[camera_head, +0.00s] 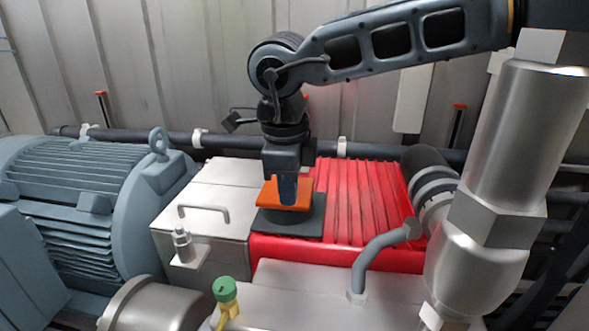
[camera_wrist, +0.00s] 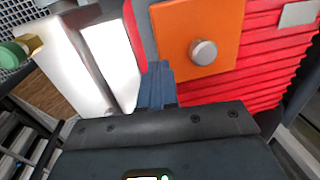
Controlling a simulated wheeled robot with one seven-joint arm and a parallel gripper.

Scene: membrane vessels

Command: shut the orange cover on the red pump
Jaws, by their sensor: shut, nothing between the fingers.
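The red pump (camera_head: 365,200) has a ribbed red body; its ribs also show in the wrist view (camera_wrist: 272,55). A dark grey round housing on a square plate (camera_head: 290,225) sits at its left end. The orange cover (camera_head: 268,197) is over this housing, partly hidden behind my gripper. In the wrist view the orange cover (camera_wrist: 225,22) is a square plate with a silver knob (camera_wrist: 203,52). I cannot tell whether it is fully down. My gripper (camera_head: 288,190) points down at the cover, shut and empty. In the wrist view its fingertips (camera_wrist: 157,70) are beside the cover's lower left edge.
A pale metal box with a handle (camera_head: 205,213) stands left of the pump, and a blue-grey motor (camera_head: 75,190) is farther left. A large silver pipe (camera_head: 495,190) and bent grey hose (camera_head: 372,255) stand at the right. A green-capped valve (camera_head: 225,290) is in front.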

